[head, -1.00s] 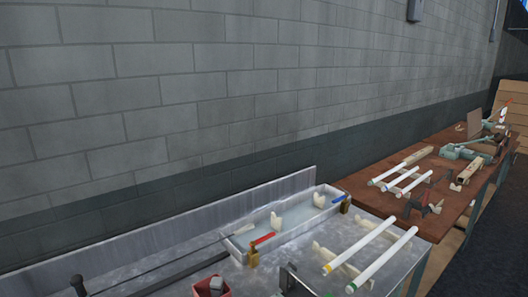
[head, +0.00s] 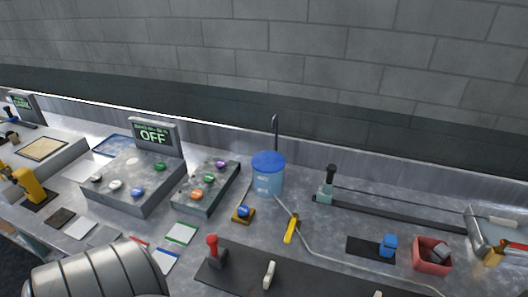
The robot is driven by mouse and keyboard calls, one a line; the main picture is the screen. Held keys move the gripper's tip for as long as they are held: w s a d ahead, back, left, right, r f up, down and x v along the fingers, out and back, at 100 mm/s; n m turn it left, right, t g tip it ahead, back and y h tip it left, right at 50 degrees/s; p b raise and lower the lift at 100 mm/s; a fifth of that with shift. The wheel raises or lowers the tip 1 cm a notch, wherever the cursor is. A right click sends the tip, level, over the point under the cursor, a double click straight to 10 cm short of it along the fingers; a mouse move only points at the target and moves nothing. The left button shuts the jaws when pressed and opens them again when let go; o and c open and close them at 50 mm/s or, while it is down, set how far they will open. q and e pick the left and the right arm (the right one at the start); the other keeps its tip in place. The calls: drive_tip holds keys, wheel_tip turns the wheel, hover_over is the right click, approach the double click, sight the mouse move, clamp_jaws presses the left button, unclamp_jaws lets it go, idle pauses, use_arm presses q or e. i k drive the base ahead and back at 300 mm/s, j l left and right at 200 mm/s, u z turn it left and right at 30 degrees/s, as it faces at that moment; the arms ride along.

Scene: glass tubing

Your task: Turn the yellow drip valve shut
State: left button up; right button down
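A yellow valve handle (head: 291,229) shows in the head view, right of centre on the grey bench. It lies on a thin pale tube (head: 345,262) that runs from near a blue-lidded container (head: 268,174) down toward the lower right. The handle is slanted, its lower end toward the left, and looks crossways to the tube. How far the valve is open cannot be told. Neither gripper shows. A grey ribbed part at the lower left looks like my own arm.
A red-knobbed lever (head: 213,250) stands on a dark plate in front of the valve. A button box (head: 205,187) and an OFF display (head: 153,136) are to the left. A blue block (head: 388,245) and red bin (head: 432,256) are to the right.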

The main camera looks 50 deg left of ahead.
sight(295, 217)
drive_tip(key=u, duration=1.2)
